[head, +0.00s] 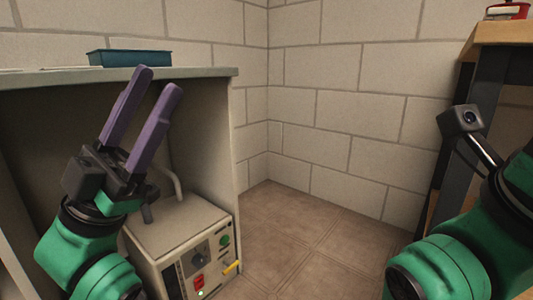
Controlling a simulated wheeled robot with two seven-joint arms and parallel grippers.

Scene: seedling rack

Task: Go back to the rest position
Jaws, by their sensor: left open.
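My left gripper (157,81) is raised at the left of the head view, with its two purple fingers apart and nothing between them. It is in front of a grey-topped shelf unit (215,73), and its fingertips reach up to about the level of the top board in the picture. My right arm shows at the right edge as green links, with a small grey box with a lens on it. The fingers of my right gripper do not show.
A teal tray (130,58) sits on the shelf top. A cream machine (180,230) with a handle, buttons and a yellow lever stands low in the unit, behind my left arm. A wooden-topped table (500,33) bearing a red item (515,13) is at right. The tiled floor between is clear.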

